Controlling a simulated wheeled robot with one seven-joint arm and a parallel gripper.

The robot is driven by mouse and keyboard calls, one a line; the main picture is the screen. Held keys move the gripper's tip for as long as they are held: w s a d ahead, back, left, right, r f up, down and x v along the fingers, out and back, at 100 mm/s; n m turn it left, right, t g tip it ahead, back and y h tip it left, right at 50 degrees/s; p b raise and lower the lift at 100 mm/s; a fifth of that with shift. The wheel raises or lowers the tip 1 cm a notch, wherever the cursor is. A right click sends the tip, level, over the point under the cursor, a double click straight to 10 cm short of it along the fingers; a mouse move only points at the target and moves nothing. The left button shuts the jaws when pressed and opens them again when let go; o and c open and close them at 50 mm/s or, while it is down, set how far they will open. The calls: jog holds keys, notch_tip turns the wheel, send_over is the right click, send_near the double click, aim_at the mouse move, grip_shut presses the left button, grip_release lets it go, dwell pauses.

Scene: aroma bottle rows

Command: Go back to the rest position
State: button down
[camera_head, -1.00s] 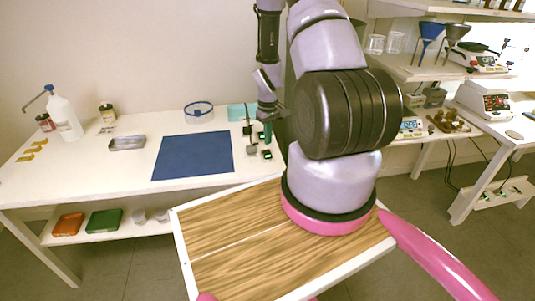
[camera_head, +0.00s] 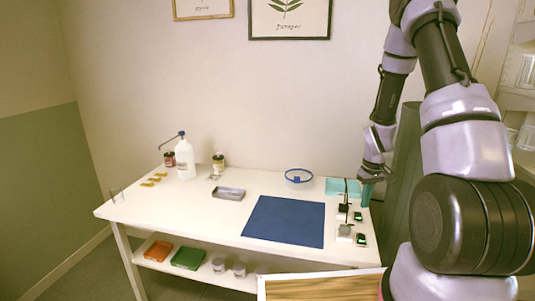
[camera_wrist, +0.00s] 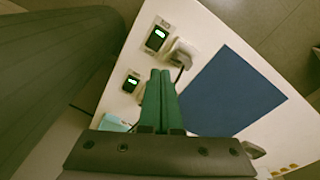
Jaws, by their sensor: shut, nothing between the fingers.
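My gripper (camera_head: 366,194) hangs at the right end of the white table (camera_head: 150,207) in the head view, fingers pointing down. In the wrist view its two green fingers (camera_wrist: 158,78) lie side by side, shut and empty. The fingers point toward the gap between the small devices with green displays. The blue mat (camera_head: 285,221) lies flat beside them, and it also shows in the wrist view (camera_wrist: 230,95). I cannot tell how high the fingertips are above the table.
A teal tray (camera_head: 337,185) and a blue-rimmed glass dish (camera_head: 298,177) stand at the back. A display device (camera_head: 360,240), metal tray (camera_head: 229,194) and white bottle (camera_head: 185,160) are on the table. An orange bin (camera_head: 158,251) and green bin (camera_head: 187,258) sit on the shelf below.

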jog(key=s+a+r+m+t, duration=0.2)
jog(key=a+r, duration=0.1)
jog(key=r, duration=1)
jog(key=s+a+r+m+t, duration=0.1)
jog(key=s+a+r, duration=0.15)
jog(key=r, duration=0.95)
jog(key=s+a+r+m+t+y, duration=0.1)
jog(key=s+a+r, duration=0.2)
jog(key=s+r, duration=0.4)
jog(key=s+a+r+m+t+y, duration=0.1)
jog(key=s+a+r, duration=0.3)
jog(key=s+r, duration=0.4)
jog(key=shift+s+m+t, duration=0.6)
jog(key=shift+s+t, duration=0.2)
jog(key=shift+d, duration=0.15)
